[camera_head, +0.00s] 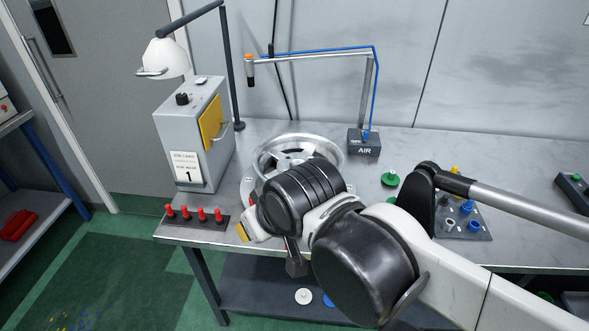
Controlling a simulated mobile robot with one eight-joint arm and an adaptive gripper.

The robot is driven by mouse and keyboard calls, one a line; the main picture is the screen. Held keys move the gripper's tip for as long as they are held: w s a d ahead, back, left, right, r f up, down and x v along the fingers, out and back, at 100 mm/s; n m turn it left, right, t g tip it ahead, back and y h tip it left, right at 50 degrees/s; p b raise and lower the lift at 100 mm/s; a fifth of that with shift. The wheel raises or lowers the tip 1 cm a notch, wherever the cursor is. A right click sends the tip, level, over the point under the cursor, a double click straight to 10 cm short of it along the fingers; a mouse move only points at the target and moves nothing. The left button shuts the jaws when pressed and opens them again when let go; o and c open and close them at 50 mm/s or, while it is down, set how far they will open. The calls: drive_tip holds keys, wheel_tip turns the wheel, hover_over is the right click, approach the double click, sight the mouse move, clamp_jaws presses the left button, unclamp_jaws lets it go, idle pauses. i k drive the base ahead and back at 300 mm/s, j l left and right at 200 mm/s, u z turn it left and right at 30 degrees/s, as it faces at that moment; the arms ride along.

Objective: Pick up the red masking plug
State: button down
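Several red masking plugs (202,214) stand upright in a row in a dark rack (190,223) at the bench's front left corner. They look alike, and I cannot tell which one is meant. My arm reaches in from the lower right, and its dark joints hang over the bench's front edge, right of the rack. My gripper is mostly hidden by the arm's own joints; a dark part (296,262) shows below them, but I cannot tell its fingers apart. No plug is visibly held.
A silver wheel (300,143) lies behind my arm, partly hidden. A grey job-card box (194,133) and a white lamp (165,58) stand behind the rack. An air stand (364,142) is at the back. A mat with small parts (468,228) lies right.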

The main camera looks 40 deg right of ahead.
sight(218, 217)
drive_tip(key=k+j, duration=0.1)
drive_tip(key=j, duration=0.45)
drive_tip(key=k+j+u, duration=0.15)
drive_tip(key=j, duration=0.95)
drive_tip(key=k+u, duration=0.05)
